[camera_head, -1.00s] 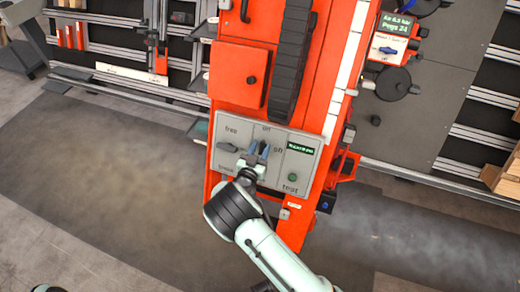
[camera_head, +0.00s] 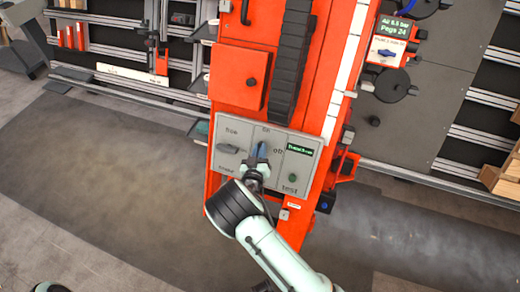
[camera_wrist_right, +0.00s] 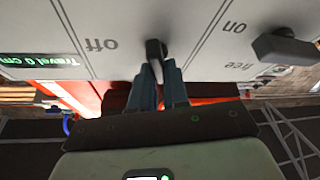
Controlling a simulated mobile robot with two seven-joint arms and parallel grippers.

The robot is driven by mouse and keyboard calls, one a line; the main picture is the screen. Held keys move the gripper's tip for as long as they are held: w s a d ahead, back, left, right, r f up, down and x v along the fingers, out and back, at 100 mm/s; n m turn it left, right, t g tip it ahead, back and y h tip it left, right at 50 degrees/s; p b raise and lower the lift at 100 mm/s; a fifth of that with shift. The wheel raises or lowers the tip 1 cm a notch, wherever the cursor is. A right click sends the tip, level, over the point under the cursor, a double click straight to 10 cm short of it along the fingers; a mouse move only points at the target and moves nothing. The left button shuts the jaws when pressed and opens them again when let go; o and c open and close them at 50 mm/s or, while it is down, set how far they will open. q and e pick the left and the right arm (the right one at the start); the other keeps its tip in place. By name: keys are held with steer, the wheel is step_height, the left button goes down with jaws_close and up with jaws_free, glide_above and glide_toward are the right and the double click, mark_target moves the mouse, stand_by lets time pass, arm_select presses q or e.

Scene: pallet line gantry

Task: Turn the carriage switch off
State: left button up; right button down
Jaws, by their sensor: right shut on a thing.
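The carriage switch (camera_wrist_right: 154,48) is a dark knob on the grey control panel (camera_head: 232,187) of the orange machine. Its section bears the labels "on" at the top and "off" at the right. My right gripper (camera_head: 261,151) is shut on this knob, its blue fingertips hiding most of it in the head view. In the right wrist view, the fingers (camera_wrist_right: 163,75) close about the knob, whose end shows beyond them. The knob's exact pointing is hard to tell. My left gripper is not in view.
Left of the switch is another dark knob (camera_head: 228,149), near the label "free". Open floor (camera_head: 100,190) lies left.

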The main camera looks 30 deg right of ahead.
steer(key=n+y+p, duration=0.1)
steer(key=n, duration=0.2)
steer(key=shift+n+t+y, duration=0.4)
steer(key=n+y+p, duration=0.1)
steer(key=n+y, duration=0.1)
steer(key=n, duration=0.2)
steer(key=n+y+p, duration=0.1)
steer(key=n+y, duration=0.1)
steer(key=n, duration=0.3)
steer(key=shift+g+p, duration=0.4)
steer(key=shift+n+g+y+p, duration=0.45)
steer(key=shift+n+y, duration=0.35)
steer(key=shift+n, duration=0.7)
steer(key=shift+f, duration=0.1)
steer(key=c, duration=1.1)
jaws_free()
steer(key=shift+s+a, duration=0.1)
